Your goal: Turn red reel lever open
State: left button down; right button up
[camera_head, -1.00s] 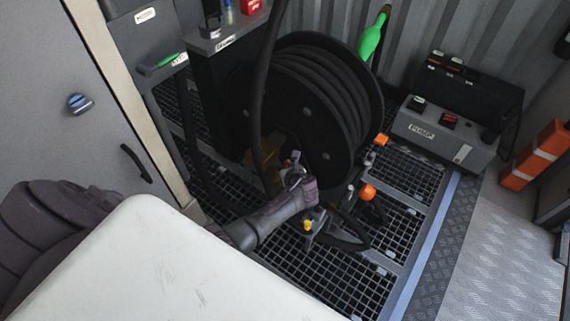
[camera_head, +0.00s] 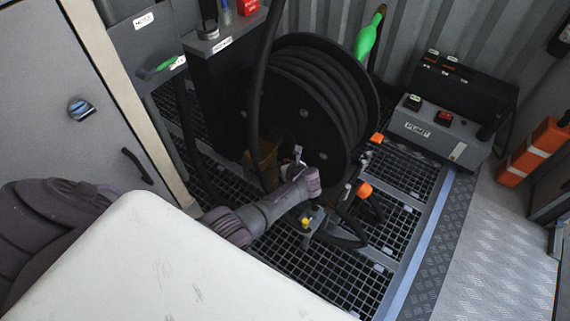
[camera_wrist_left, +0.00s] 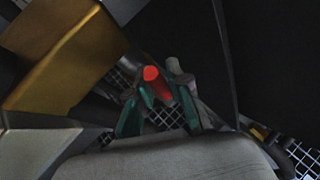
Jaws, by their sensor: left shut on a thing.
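The red reel lever (camera_wrist_left: 152,75) shows in the left wrist view as a red rounded end with a red shaft between the fingers. My left gripper (camera_wrist_left: 158,100) is shut on it, with green-padded fingers on both sides. In the head view my left gripper (camera_head: 298,160) is at the lower front of the black hose reel (camera_head: 303,113). The lever cannot be made out there, and the gripper hides that spot. The lever's base and exact angle are hidden. My right gripper is not in view.
A yellow-brown part (camera_wrist_left: 70,65) is close to the gripper's left. An orange knob (camera_head: 364,190) and a yellow-capped fitting (camera_head: 306,221) stand on the grated floor right of my arm. A pump box (camera_head: 440,135) is at the right. A pale surface (camera_head: 150,260) fills the front left.

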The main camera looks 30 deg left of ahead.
pick_arm(q)
jog(key=c, duration=1.1)
grip_release()
jog(key=shift+d, duration=0.1)
jog(key=v, duration=1.2)
